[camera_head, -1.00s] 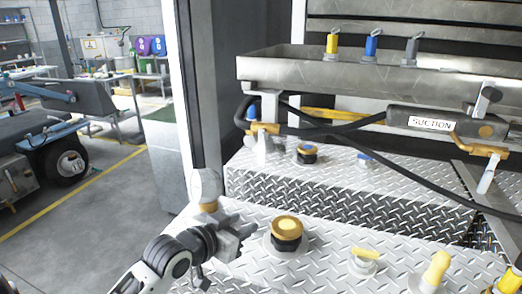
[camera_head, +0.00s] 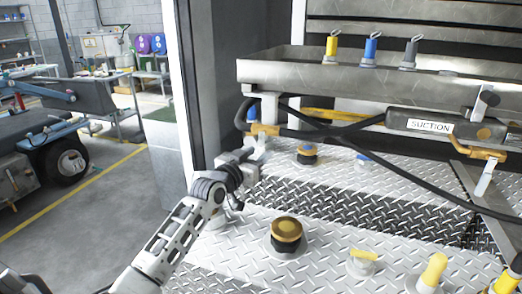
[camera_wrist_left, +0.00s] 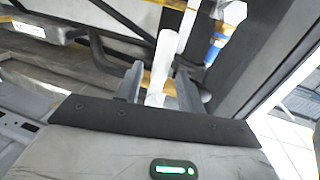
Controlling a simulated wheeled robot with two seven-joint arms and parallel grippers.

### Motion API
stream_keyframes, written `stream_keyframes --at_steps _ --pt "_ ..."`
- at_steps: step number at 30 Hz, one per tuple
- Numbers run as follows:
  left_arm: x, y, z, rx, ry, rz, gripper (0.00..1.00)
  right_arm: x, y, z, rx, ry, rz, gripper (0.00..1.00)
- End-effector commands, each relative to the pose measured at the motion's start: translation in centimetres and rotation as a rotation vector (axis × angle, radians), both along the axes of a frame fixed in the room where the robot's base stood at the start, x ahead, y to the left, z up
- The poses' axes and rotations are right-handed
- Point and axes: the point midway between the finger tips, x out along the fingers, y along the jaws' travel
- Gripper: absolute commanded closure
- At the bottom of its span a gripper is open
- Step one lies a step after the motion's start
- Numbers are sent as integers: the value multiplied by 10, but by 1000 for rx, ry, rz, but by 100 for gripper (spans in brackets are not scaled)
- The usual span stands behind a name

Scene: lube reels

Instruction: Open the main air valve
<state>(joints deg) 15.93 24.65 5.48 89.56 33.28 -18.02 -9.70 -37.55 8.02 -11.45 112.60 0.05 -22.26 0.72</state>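A valve with a yellow body (camera_head: 268,129) sits under the left end of the metal tray, beside a blue fitting (camera_head: 251,113). Its white lever (camera_wrist_left: 158,72) points down toward my left gripper. My left gripper (camera_head: 256,152) has its fingers raised to the lever, hiding most of it in the head view. In the left wrist view the two fingers stand apart, one on each side of the lever, with gaps showing; whether the lever is fully between them in depth is hard to tell. The blue fitting also shows in the left wrist view (camera_wrist_left: 214,48). My right gripper is not in view.
A black hose (camera_head: 400,170) runs across the right side. Black and yellow caps (camera_head: 286,232) and yellow handles (camera_head: 434,268) stand on the diamond-plate top (camera_head: 330,230). A grey upright wall (camera_head: 215,80) is close on the left. A box marked SUCTION (camera_head: 400,120) is at right.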

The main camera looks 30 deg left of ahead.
Motion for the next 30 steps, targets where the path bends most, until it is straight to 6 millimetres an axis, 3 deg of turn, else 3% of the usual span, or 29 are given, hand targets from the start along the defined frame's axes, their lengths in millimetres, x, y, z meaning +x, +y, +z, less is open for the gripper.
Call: stream_keyframes --at_steps 6,17,21,30 --pt "23 1 0 1 -1 0 62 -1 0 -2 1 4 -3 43" --pt "27 1 0 0 -1 0 62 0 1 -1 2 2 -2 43" --pt "27 1 0 1 0 0 100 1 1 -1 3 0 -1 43" --pt "32 3 -2 -17 -5 5 100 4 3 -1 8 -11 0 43"
